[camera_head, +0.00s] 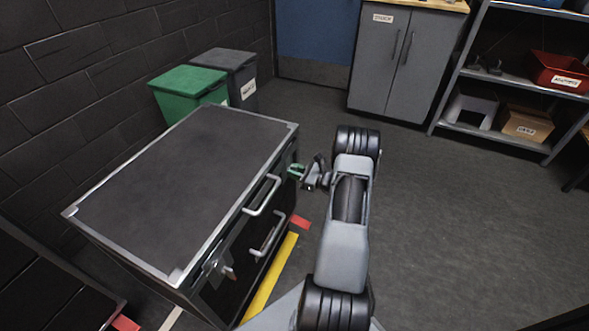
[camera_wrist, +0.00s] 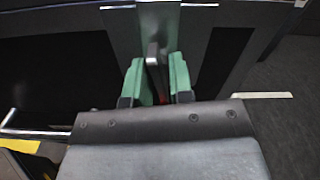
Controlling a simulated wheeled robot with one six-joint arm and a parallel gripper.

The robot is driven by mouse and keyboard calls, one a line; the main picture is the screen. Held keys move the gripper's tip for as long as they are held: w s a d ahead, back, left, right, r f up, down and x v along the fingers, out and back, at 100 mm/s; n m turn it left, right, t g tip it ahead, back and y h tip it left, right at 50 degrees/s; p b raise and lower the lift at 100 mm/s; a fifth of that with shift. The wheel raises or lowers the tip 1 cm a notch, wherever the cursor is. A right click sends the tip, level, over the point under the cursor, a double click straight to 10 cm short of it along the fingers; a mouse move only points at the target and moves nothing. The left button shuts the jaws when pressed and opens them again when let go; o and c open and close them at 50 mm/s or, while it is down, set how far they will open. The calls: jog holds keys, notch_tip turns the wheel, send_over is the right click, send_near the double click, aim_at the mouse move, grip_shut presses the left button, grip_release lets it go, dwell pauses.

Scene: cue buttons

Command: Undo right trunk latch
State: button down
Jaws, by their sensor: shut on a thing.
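The trunk (camera_head: 190,165) is a large dark case with silver edges, its lid shut. My gripper (camera_head: 296,171) is at the far end of its front face, at the right latch. In the wrist view, the green fingers of my gripper (camera_wrist: 157,85) stand on both sides of the right latch's dark lever (camera_wrist: 153,55) and are shut on it. A bit of red shows between the fingers. The lever stands in front of a grey metal plate (camera_wrist: 190,25). The left latch (camera_head: 213,268) with a red-tipped lever sits at the near end. The right latch is mostly hidden in the head view.
Two silver handles (camera_head: 263,195) stick out of the trunk's front between the latches. Yellow tape (camera_head: 270,280) and a red mark (camera_head: 300,221) lie on the floor beside it. Green (camera_head: 187,92) and grey bins stand behind. The floor to the right is clear.

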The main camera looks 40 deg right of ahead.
jog(key=shift+m+p, duration=0.3)
jog(key=shift+m, duration=0.6)
jog(key=c, duration=1.2)
grip_release()
jog(key=shift+c, duration=0.2)
jog(key=p+v, duration=0.2)
jog(key=v, duration=1.2)
